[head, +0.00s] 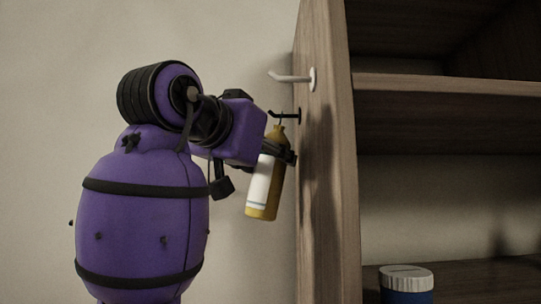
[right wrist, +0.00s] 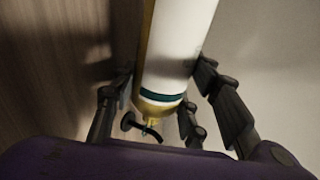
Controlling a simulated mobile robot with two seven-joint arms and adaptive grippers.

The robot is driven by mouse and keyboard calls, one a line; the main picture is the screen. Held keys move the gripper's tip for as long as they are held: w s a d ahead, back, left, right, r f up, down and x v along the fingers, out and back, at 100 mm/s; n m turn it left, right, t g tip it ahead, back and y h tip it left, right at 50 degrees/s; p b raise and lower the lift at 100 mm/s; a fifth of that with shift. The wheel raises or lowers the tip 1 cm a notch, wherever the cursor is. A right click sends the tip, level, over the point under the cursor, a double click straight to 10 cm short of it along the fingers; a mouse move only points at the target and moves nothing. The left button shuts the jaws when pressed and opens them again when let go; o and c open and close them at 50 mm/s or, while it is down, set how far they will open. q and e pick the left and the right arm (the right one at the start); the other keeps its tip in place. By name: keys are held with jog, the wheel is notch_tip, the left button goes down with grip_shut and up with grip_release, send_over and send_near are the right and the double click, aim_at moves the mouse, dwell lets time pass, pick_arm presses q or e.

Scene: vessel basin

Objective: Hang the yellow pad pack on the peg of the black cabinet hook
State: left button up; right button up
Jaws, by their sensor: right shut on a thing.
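The yellow pad pack (head: 273,190), with a white label, hangs nearly upright with a slight tilt beside the cabinet's side panel. My right gripper (head: 279,150) is shut on its upper part. The black cabinet hook (head: 288,116) sticks out from the panel, right at the pack's narrow top. In the right wrist view, the pack (right wrist: 176,52) lies between the fingers (right wrist: 165,98), and the black hook (right wrist: 140,127) is close to its top end. I cannot tell whether the pack's top is around the peg or only beside it. My left gripper is not in view.
A white hook (head: 292,77) sits above the black one on the same wooden panel (head: 327,180). Open shelves (head: 440,84) are to the right, with a blue, white-lidded jar (head: 406,280) low down. Bare wall is to the left.

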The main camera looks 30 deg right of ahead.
jog(key=o, duration=1.2)
jog(key=shift+o, duration=0.2)
jog(key=shift+a, duration=0.15)
jog(key=v, duration=1.2)
